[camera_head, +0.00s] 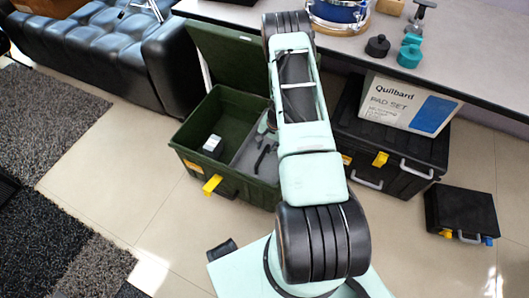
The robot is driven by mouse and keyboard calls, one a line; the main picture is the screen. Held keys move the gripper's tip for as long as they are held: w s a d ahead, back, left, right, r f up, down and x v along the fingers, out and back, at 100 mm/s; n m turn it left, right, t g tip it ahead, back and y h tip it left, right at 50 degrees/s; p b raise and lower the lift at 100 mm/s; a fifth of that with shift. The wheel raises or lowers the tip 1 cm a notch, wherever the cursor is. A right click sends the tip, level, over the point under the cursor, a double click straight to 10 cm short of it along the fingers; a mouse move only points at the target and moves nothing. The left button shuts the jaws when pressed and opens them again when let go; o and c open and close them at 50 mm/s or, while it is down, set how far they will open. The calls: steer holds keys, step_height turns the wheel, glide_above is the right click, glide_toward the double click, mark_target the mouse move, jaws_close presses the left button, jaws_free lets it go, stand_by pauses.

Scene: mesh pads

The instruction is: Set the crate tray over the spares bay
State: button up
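A dark green crate (187,146) stands open on the floor left of my arm, its lid raised at the back. A grey tray (247,147) is at the crate's right side, partly hidden by my arm. A black curved piece (264,156) shows at the tray; I cannot tell whether it is a handle or part of my gripper. The crate's left part is open and holds a small dark box with a white top (213,145). My gripper is mostly hidden behind my arm around the tray, and its fingers cannot be made out.
A black case (395,152) with a Quilbard pad set box (407,104) on it stands right of my arm, under a table (455,60). A smaller black case (461,212) lies at the right. A black sofa (90,50) is behind left.

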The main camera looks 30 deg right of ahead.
mark_target(264, 152)
steer(key=shift+w+a+f+b, duration=0.15)
steer(key=shift+f+b, duration=0.05)
steer(key=shift+f, duration=0.7)
steer(key=shift+w+a+f+b, duration=0.1)
steer(key=shift+w+f+b, duration=0.05)
steer(key=shift+f, duration=0.75)
jaws_close()
